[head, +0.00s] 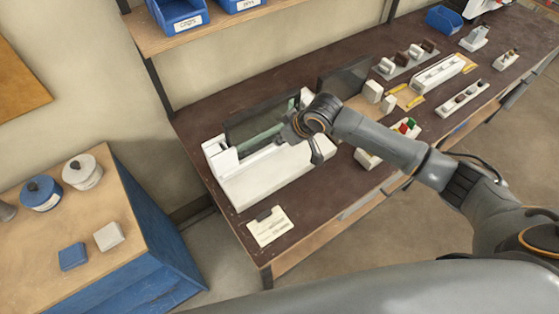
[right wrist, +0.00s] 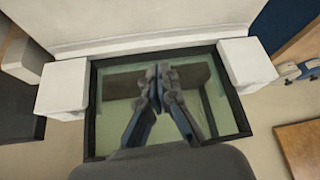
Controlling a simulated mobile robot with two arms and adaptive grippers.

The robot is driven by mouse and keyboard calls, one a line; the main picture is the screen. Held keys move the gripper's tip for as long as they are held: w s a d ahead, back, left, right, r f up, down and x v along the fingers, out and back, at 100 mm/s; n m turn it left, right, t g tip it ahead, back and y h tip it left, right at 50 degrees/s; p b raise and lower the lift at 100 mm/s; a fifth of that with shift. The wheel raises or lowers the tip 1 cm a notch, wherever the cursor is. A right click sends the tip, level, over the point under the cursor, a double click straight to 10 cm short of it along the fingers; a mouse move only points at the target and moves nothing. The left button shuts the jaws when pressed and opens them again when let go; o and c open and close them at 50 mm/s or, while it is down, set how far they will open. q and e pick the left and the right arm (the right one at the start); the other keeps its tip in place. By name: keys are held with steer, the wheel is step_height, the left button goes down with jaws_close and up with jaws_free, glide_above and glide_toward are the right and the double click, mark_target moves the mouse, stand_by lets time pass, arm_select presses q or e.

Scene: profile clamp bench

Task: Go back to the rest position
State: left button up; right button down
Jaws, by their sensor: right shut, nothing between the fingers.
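My right gripper (head: 289,132) is at the white clamp fixture (head: 275,178) on the bench, close to the fixture's dark-framed clear panel (head: 240,128). In the right wrist view the right gripper (right wrist: 157,78) has its fingers together with nothing between them. Behind the fingers lies the dark frame (right wrist: 91,110) with a greenish pane, between two white blocks (right wrist: 64,86). I cannot tell whether the fingertips touch the panel. My right arm comes in from the right and hides part of the bench. My left gripper does not show.
The dark bench (head: 330,190) carries a paper card (head: 269,227) at its near end and white devices (head: 440,73) further along. A shelf with blue bins (head: 180,14) hangs above. A wooden-topped blue cabinet (head: 120,190) with spools stands at left. Bare floor lies between cabinet and bench.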

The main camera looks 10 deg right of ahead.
stand_by(0.3)
